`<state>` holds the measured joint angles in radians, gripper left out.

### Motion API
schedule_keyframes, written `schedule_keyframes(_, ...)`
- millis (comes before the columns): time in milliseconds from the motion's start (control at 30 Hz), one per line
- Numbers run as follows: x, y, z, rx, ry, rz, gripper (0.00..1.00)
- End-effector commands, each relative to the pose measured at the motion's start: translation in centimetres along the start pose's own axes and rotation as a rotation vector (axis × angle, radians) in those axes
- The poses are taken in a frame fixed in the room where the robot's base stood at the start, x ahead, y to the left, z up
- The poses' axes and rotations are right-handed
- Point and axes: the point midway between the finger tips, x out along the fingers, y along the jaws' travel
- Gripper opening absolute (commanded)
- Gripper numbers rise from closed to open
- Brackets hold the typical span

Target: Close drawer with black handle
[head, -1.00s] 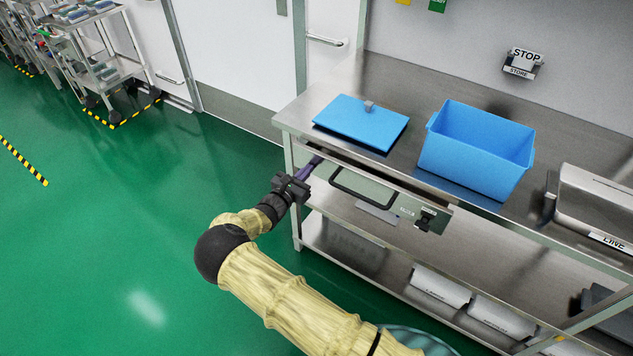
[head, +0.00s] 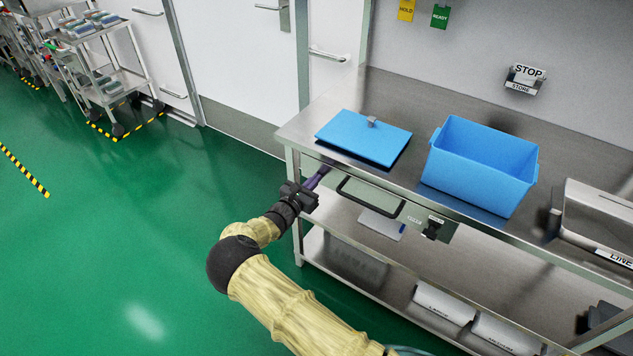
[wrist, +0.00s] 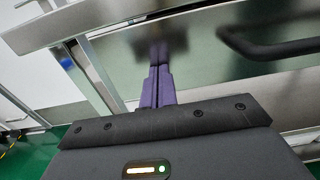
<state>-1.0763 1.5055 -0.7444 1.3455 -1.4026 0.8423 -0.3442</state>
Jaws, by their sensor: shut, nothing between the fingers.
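The drawer (head: 400,214) is a grey-green front under the steel tabletop, with a black bar handle (head: 371,198). Its front looks close under the table edge, with little or no gap visible; I cannot tell whether it is fully flush. My gripper (head: 324,170) is shut and empty, its purple fingers at the left part of the drawer front, left of the handle. In the wrist view the fingers (wrist: 158,62) point at the metallic front and appear to touch it or nearly so. The handle (wrist: 265,45) is to their right there.
A blue lid (head: 362,140) and a blue bin (head: 480,165) stand on the steel table (head: 300,127). A black latch-like fitting (head: 433,228) is at the drawer's right. The lower shelf (head: 340,285) holds white boxes. Green floor at left is clear; carts stand far left.

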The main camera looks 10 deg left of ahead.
Motion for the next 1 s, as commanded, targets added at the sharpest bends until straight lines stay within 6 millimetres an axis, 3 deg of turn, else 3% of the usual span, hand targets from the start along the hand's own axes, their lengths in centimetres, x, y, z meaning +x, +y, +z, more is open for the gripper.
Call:
schedule_keyframes(300, -5.5, 0.7, -0.1, -0.001, 0.003, 0.009, 0.00)
schedule_keyframes(600, -10.4, -0.1, -0.2, 0.000, 0.003, -0.010, 0.00)
schedule_keyframes(767, -11.8, -0.2, -0.2, 0.000, 0.004, -0.014, 0.00)
schedule_keyframes(1000, -12.2, -0.1, -0.2, -0.001, 0.003, -0.012, 0.00)
